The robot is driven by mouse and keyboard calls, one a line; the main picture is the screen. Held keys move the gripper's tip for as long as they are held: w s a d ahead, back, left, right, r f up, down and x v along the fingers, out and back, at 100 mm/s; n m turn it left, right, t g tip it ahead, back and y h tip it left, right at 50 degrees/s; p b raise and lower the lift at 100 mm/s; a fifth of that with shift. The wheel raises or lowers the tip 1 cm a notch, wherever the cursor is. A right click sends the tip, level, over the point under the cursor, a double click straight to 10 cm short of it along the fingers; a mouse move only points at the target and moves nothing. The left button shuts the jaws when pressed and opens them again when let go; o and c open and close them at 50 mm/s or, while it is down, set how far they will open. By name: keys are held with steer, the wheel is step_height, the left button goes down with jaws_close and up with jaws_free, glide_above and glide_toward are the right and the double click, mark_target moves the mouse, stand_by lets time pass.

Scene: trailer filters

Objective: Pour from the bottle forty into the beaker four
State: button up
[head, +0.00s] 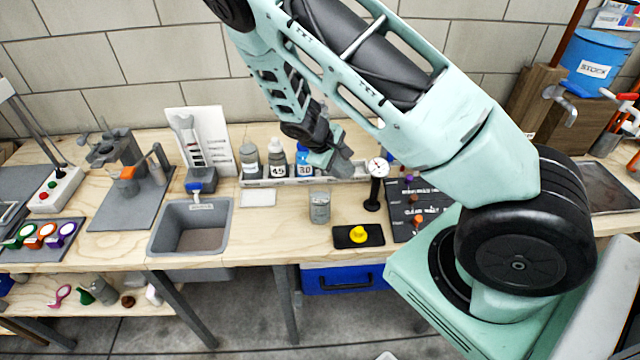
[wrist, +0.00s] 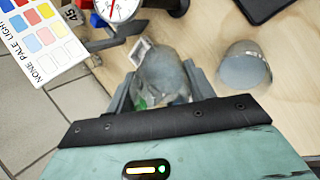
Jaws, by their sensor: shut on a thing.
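My gripper (head: 335,162) is above the bench, in front of the rear rack. In the wrist view my gripper (wrist: 160,78) is shut on a grey, partly see-through bottle (wrist: 163,72) with a patch of green low on it. No number can be read on it, and the arm mostly hides it in the head view. A grey beaker (head: 320,207) stands upright on the bench, below and slightly left of my gripper. It also shows in the wrist view (wrist: 245,65), right of the held bottle and apart from it. Its number cannot be read.
The rack (head: 262,181) holds a grey bottle (head: 249,160), a bottle marked 45 (head: 277,160) and a blue one marked 30 (head: 303,162). A dial gauge (head: 377,168) stands right of the beaker. A black pad with a yellow knob (head: 359,235) lies in front; a sink (head: 190,228) is left.

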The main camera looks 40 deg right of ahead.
mark_target(344, 175)
steer(key=shift+d+r, duration=0.1)
steer(key=shift+d, duration=0.1)
steer(key=shift+w+d+f+y+p, duration=0.1)
steer(key=shift+d+f+y+p, duration=0.2)
steer(key=shift+f+y, duration=0.3)
steer(key=shift+w+d+f+y+p, duration=0.1)
steer(key=shift+d+f+y+p, duration=0.15)
steer(key=shift+f+y, duration=0.3)
steer(key=shift+g+y, duration=0.3)
steer(key=shift+y, duration=0.55)
steer(key=x, duration=0.4)
steer(key=shift+w+f+b, duration=0.15)
steer(key=shift+f+b, duration=0.25)
steer(key=shift+f, duration=0.25)
steer(key=shift+d+y+p, duration=0.2)
steer(key=shift+y+p, duration=0.2)
steer(key=shift+p, duration=0.2)
steer(key=shift+w+d+f+y+p, duration=0.15)
steer(key=shift+y+p, duration=0.25)
steer(key=shift+y, duration=0.2)
